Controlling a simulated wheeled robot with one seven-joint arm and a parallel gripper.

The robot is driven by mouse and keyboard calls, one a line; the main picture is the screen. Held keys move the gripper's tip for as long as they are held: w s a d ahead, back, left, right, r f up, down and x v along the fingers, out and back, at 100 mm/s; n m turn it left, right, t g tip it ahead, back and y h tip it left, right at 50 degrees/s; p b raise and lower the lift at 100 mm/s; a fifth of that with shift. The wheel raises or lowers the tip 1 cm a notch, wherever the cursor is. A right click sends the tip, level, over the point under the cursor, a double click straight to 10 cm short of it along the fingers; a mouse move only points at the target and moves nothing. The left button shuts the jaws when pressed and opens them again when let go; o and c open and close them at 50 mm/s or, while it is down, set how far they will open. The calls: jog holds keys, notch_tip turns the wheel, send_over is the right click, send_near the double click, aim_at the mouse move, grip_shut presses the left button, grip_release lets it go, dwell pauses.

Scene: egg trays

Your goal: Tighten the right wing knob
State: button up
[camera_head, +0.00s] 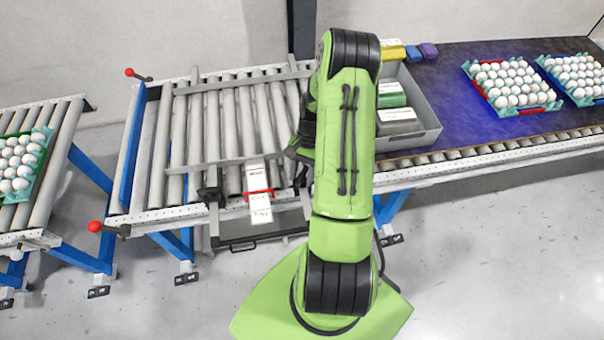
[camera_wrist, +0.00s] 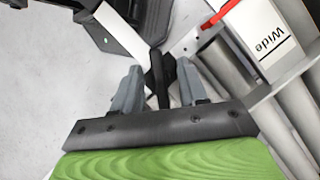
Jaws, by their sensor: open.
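My gripper (camera_wrist: 157,72) is open in the wrist view, its two grey fingers on either side of a dark wing knob (camera_wrist: 159,82). I cannot tell whether either finger touches the knob. In the head view my green arm covers the gripper's fingers and the right knob. The left knob (camera_head: 210,195) is black and sits at the front rail of the roller conveyor (camera_head: 163,215). Between the knobs is a white label plate with a red marker (camera_head: 259,196). The plate also shows in the wrist view (camera_wrist: 262,35), reading "Wide".
A grey bin (camera_head: 424,128) with coloured boxes stands right of my arm. Egg trays lie on the blue belt (camera_head: 440,85) at the right and on the left conveyor (camera_head: 55,118). Red-tipped levers (camera_head: 95,226) stick out at the conveyor's left side. Open floor lies in front.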

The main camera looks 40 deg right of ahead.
jog(key=shift+c, duration=0.2)
grip_shut()
dwell(0.3)
jog(key=m+t, duration=0.2)
jog(key=m, duration=0.3)
jog(key=shift+m+p, duration=0.3)
jog(key=shift+m, duration=0.1)
jog(key=m+t, duration=0.1)
jog(key=m, duration=0.1)
jog(key=m+t, duration=0.1)
jog(key=m, duration=0.2)
jog(key=shift+h, duration=0.3)
jog(key=shift+o, duration=0.2)
grip_release()
